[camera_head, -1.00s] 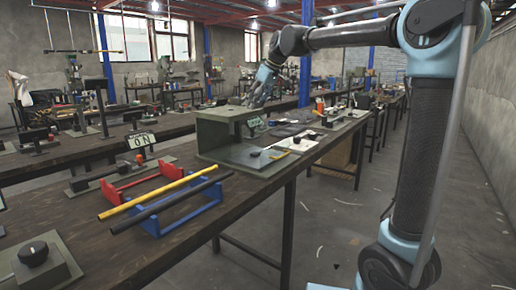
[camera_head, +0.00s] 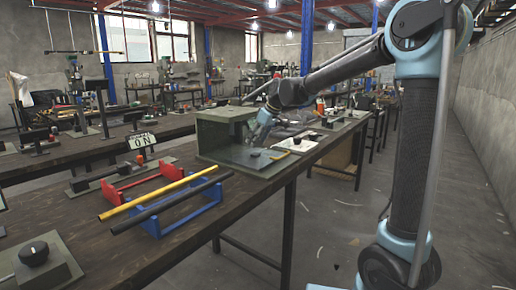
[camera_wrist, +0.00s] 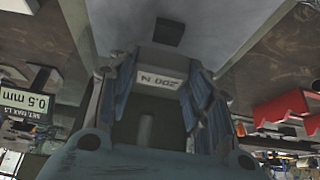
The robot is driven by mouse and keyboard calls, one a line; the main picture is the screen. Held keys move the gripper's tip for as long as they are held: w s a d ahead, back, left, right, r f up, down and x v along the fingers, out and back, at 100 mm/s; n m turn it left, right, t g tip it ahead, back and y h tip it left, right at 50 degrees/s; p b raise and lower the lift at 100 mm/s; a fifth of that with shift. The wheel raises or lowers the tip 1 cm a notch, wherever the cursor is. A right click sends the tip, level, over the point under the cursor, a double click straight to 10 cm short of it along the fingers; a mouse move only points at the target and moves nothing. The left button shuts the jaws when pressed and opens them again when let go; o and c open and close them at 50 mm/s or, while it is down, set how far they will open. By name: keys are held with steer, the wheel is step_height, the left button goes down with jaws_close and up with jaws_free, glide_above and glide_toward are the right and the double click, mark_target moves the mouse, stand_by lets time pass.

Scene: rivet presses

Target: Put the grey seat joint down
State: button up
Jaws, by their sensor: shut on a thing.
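My gripper (camera_head: 259,133) is low in front of the open side of a green box-shaped press housing (camera_head: 212,133), above a grey base plate (camera_head: 240,156). In the wrist view my gripper (camera_wrist: 154,84) has its blue-grey fingers closed around a grey block with an upside-down "200 N" label, which I take to be the grey seat joint (camera_wrist: 160,57). Its lower end and any contact with the plate are hidden. In the head view it is too small and covered to make out.
A black knob (camera_head: 256,153) and a yellow-handled tool (camera_head: 279,155) lie near the plate. A yellow bar (camera_head: 160,192) and a black bar (camera_head: 170,206) rest on red and blue stands to the left. A "0.5 mm" sign (camera_wrist: 27,103) shows in the wrist view.

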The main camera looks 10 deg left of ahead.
mark_target(259, 143)
steer(key=shift+f, duration=1.7)
steer(key=shift+f, duration=0.15)
steer(key=o, duration=1.1)
